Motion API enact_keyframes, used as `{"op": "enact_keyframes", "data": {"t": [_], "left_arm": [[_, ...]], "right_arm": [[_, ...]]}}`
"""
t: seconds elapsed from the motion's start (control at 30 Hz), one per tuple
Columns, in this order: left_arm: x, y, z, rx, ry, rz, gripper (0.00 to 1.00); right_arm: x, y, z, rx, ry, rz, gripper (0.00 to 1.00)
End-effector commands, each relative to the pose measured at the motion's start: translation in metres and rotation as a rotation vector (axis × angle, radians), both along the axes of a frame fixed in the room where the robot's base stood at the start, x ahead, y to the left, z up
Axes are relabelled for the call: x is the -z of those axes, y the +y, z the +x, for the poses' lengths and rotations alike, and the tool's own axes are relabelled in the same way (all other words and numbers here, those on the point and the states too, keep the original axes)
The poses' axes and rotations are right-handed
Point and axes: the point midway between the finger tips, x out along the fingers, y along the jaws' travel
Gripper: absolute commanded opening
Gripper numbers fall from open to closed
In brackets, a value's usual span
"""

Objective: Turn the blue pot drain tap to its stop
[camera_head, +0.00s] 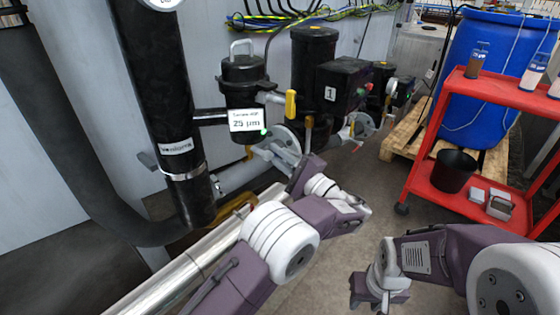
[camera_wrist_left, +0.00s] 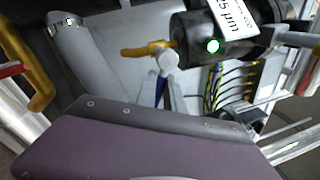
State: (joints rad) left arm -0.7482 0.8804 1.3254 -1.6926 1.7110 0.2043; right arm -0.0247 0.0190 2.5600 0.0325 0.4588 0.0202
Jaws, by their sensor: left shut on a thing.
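The black filter pot (camera_head: 243,78) with the "25 µm" label stands on the pipework at the upper middle; its dark body and a lit green lamp also show in the wrist view (camera_wrist_left: 190,40). Below it a small tap has a pale round end and a blue handle (camera_wrist_left: 160,92). My left gripper (camera_wrist_left: 162,88) is shut on this blue handle, with a finger on each side. In the head view my left gripper (camera_head: 272,154) reaches in under the pot, and the blue handle is hidden. My right gripper (camera_head: 378,292) is low at the right, away from the pipework; its fingers are unclear.
A yellow lever (camera_head: 291,103) sits right of the pot, and a yellow piece (camera_wrist_left: 147,48) is beside the tap. A second black pot (camera_head: 313,45) stands behind. A red cart (camera_head: 470,97) and blue drum (camera_head: 495,40) are at the right. Grey floor lies between.

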Motion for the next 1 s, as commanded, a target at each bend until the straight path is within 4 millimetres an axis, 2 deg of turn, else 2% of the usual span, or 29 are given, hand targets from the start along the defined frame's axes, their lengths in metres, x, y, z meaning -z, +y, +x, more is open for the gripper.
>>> {"op": "enact_keyframes", "data": {"t": [0.5, 1.0], "left_arm": [[-0.012, -0.002, 0.003, 0.003, -0.281, -0.207, 0.0], [-0.016, -0.002, 0.003, 0.003, -0.347, -0.253, 0.0]], "right_arm": [[0.012, 0.0, 0.0, 0.0, 0.0, 0.0, 0.36], [0.013, 0.0, 0.0, 0.0, 0.0, 0.0, 0.36]]}}
